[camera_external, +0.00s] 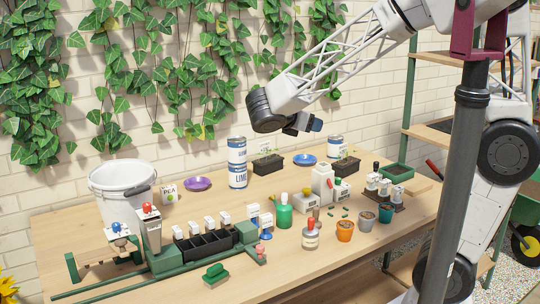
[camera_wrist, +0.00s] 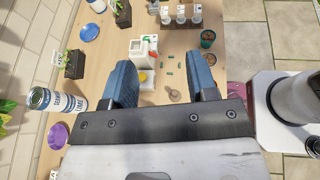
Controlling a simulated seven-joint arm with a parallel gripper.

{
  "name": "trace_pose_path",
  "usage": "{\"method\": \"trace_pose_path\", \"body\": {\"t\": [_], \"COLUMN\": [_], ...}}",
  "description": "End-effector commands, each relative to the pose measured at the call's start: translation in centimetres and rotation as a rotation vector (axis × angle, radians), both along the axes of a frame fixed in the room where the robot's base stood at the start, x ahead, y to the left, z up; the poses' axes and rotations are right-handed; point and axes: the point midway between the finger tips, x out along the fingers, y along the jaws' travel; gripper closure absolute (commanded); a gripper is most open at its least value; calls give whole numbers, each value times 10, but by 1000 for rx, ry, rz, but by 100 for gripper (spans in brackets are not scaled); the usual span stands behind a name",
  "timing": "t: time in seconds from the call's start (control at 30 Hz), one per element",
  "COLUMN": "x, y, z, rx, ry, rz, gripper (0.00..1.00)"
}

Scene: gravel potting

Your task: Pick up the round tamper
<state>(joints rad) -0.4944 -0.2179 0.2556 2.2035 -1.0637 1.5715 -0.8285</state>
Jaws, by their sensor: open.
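A small blue piece (camera_external: 265,236) with a flat round foot and a short stem stands near the table's front, right of the green rack; it looks like the round tamper, but it is too small to be sure. A green block with a grip (camera_external: 215,273) lies at the front edge, left of it. My gripper (camera_external: 303,126) is high above the back of the table, far from both. In the wrist view my gripper (camera_wrist: 160,88) has its two blue fingers spread with nothing between them. I cannot make out the blue piece in the wrist view.
A white bucket (camera_external: 123,192) and a green rack of black bins (camera_external: 205,244) fill the left. Lime cans (camera_external: 237,165), a green bottle (camera_external: 284,213), a jar (camera_external: 310,237), a white jug (camera_external: 322,183) and an orange pot (camera_external: 345,231) crowd the middle and right. The front-centre tabletop is mostly clear.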

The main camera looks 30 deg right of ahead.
Motion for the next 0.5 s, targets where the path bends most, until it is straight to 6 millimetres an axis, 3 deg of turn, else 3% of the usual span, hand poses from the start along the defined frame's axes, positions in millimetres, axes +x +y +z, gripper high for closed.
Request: {"method": "trace_pose_path", "body": {"t": [0.37,0.5], "x": [0,-1], "y": [0,0], "z": [-76,-112], "rx": [1,0], "ry": [3,4], "rz": [-1,-1], "gripper": [47,47]}}
